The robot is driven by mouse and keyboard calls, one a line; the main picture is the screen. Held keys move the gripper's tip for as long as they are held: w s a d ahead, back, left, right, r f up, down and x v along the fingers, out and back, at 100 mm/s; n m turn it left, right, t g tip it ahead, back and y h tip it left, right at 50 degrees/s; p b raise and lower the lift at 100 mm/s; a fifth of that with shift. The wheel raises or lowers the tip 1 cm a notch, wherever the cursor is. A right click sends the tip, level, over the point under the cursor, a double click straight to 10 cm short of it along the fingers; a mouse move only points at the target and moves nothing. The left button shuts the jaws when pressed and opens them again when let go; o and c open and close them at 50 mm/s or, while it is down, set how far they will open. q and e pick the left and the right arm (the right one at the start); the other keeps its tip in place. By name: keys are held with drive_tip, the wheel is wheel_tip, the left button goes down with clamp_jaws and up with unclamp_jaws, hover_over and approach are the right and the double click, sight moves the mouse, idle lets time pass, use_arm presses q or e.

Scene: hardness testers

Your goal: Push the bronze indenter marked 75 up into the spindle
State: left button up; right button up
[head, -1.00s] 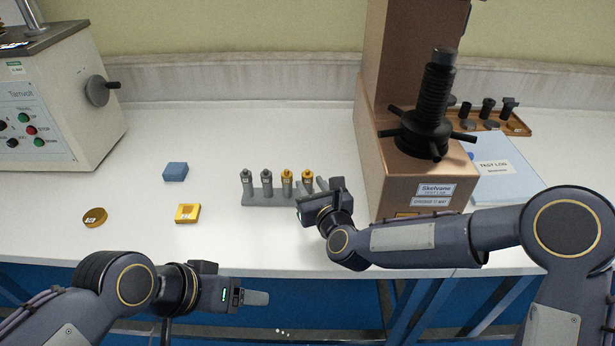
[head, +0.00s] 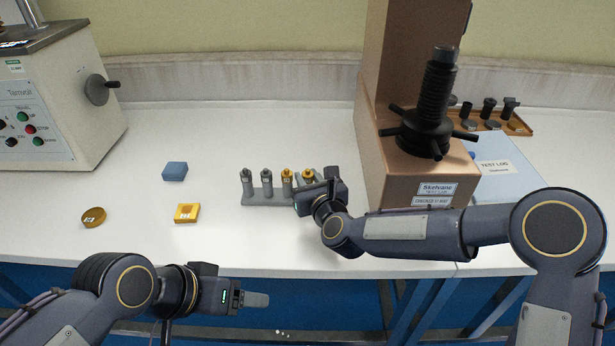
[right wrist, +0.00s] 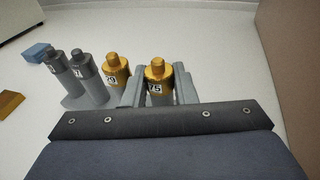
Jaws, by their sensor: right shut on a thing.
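The bronze indenter marked 75 (right wrist: 157,85) stands upright between the two fingers of my right gripper (right wrist: 160,90) in the right wrist view. In the head view its gold top (head: 308,174) shows at the right end of the grey rack (head: 262,199). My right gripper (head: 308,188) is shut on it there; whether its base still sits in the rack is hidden. The copper-coloured tester (head: 415,184) with a black threaded screw (head: 437,95) stands to the right; no spindle can be made out. My left gripper (head: 255,299) hangs at the table's front edge, its finger gap unclear.
Another bronze indenter (right wrist: 116,75) and two grey ones (right wrist: 86,75) (right wrist: 62,72) stand in the rack. A blue block (head: 175,171), a yellow block (head: 187,213) and a round bronze piece (head: 93,217) lie left. A test log (head: 495,168) and a tray (head: 525,128) lie right.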

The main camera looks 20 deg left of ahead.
drive_tip(key=shift+r+p, duration=0.3)
drive_tip(key=shift+r, duration=1.2)
